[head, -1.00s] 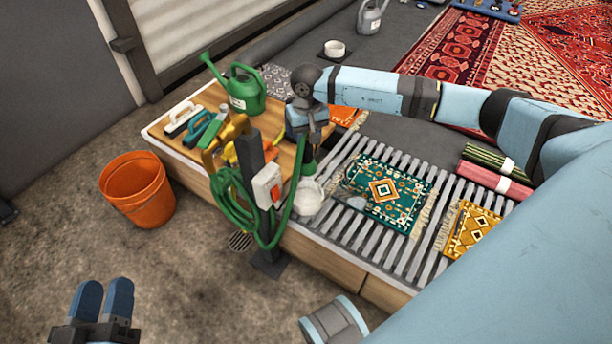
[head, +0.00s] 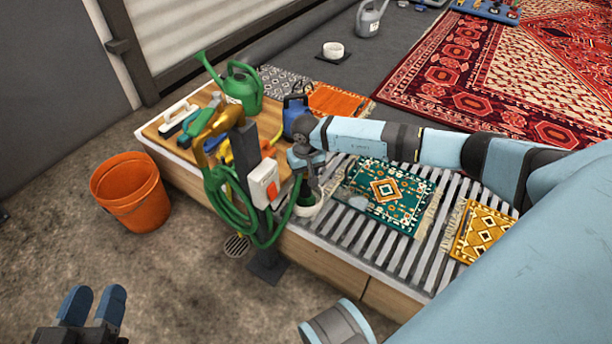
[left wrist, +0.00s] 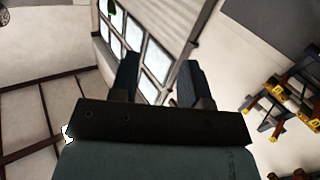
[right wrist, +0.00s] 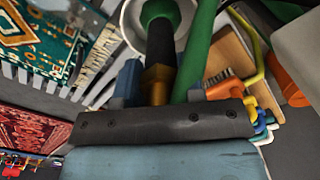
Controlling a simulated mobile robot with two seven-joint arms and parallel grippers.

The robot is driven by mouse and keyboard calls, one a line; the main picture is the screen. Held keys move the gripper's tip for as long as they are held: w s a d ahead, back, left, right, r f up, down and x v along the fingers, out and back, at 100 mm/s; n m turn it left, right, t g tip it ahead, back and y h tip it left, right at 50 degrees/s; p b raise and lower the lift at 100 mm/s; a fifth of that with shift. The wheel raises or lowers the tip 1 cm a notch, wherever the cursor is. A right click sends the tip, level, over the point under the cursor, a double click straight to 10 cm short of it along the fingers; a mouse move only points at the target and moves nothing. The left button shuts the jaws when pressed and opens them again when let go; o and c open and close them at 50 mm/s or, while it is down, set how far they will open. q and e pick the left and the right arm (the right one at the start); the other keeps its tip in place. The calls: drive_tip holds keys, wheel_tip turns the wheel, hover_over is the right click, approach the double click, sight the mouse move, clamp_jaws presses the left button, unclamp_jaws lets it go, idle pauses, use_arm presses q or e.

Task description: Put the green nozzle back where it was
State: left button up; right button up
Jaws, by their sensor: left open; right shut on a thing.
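My right gripper (head: 308,182) is shut on the green nozzle (right wrist: 161,14) at the front edge of the bench. The right wrist view shows the nozzle's green end, black body and brass collar between the fingers. The nozzle points down at a white cup (head: 312,210), whose rim (right wrist: 129,28) shows around its end. I cannot tell how deep the end sits in the cup. A green hose (head: 228,215) hangs in loops on a dark post (head: 250,160) next to the cup. My left gripper (head: 91,306) is open and empty, low at the left; its fingers stand apart in the left wrist view (left wrist: 156,78).
A green watering can (head: 241,88), brushes (head: 178,115) and a blue container (head: 293,110) stand on the wooden board behind the post. A green rug (head: 388,195) lies on the slatted rack to the right. An orange bucket (head: 130,192) stands on the floor left.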

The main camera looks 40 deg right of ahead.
drive_tip(key=shift+r, duration=0.15)
drive_tip(key=o, duration=0.9)
